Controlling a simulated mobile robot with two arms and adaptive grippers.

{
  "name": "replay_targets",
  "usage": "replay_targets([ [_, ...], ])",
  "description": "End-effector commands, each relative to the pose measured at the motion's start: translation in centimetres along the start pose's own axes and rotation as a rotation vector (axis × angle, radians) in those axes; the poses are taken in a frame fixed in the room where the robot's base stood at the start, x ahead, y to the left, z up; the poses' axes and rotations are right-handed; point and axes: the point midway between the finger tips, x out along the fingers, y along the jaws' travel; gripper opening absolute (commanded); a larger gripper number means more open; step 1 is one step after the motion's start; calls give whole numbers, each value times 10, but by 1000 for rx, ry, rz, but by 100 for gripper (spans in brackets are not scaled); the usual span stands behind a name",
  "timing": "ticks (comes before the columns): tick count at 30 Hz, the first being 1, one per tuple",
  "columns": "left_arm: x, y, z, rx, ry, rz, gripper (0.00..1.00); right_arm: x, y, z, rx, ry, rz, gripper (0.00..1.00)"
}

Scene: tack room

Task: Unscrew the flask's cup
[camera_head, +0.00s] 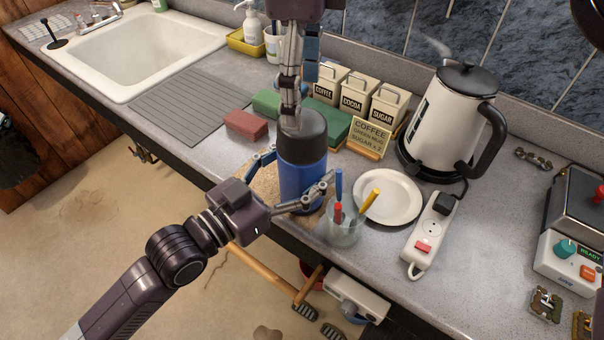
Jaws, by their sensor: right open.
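The flask (301,184) is a blue cylinder standing upright near the counter's front edge. Its dark grey cup (304,143) sits on top. My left gripper (293,178), coming from the lower left, has one finger on each side of the blue body and appears closed around it. My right gripper (291,108) comes down from the top of the view, directly over the cup. Its jaws are open, with a fingertip in front of or near the cup's top; I cannot tell whether it touches.
A glass with coloured sticks (345,226) and a white plate (387,198) stand close right of the flask. Behind are canisters (358,96), a coffee sign (369,137), a green block (331,121) and a kettle (444,118). A power strip (432,236) lies right.

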Motion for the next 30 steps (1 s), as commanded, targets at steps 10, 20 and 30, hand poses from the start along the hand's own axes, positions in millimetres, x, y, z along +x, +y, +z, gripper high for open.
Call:
replay_targets([
  [10,0,0,0,0,0,0,36,0,0,0,0,0,0,75],
  [20,0,0,0,0,0,0,0,0,0,0,27,0,0,75],
  [30,0,0,0,0,0,0,0,0,0,0,474,0,0,75],
])
